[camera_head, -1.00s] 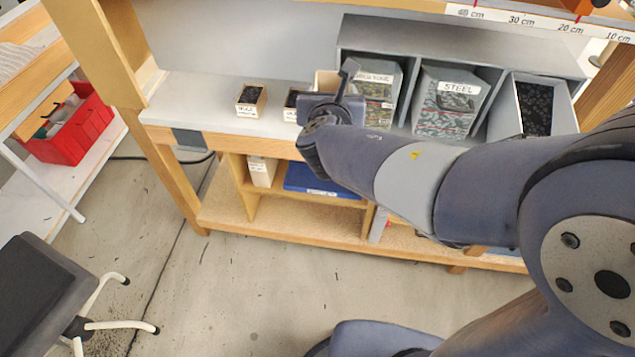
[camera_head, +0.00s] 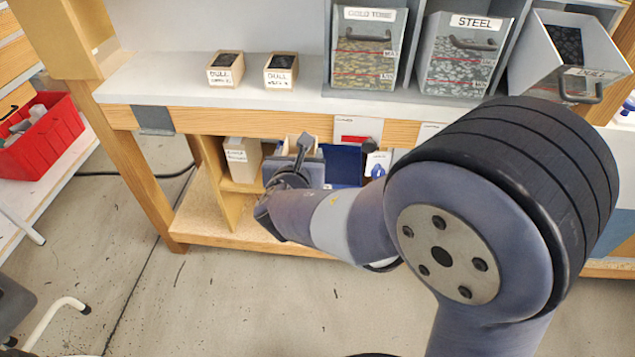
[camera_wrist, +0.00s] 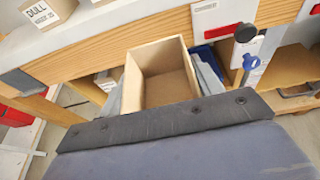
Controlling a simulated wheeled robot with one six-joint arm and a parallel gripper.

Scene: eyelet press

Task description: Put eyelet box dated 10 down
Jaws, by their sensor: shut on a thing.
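My gripper (camera_head: 303,165) is in front of the bench's lower shelf, below the benchtop edge. It is shut on a light wooden box (camera_wrist: 160,58), which looks empty inside in the wrist view. In the head view only a small part of the box (camera_head: 301,139) shows behind my gripper; its front and any date are hidden. Two wooden boxes labelled DULL, a left one (camera_head: 225,72) and a right one (camera_head: 280,73), stand on the benchtop with dark contents. Their small date print is hard to read.
On the benchtop (camera_head: 160,85) stand grey bins labelled GOLD TONE (camera_head: 367,55) and STEEL (camera_head: 462,60), and a dark-filled bin (camera_head: 567,70). A pale labelled box (camera_head: 242,158) and a blue bin (camera_head: 343,165) sit on the lower shelf. A red crate (camera_head: 40,135) is at left.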

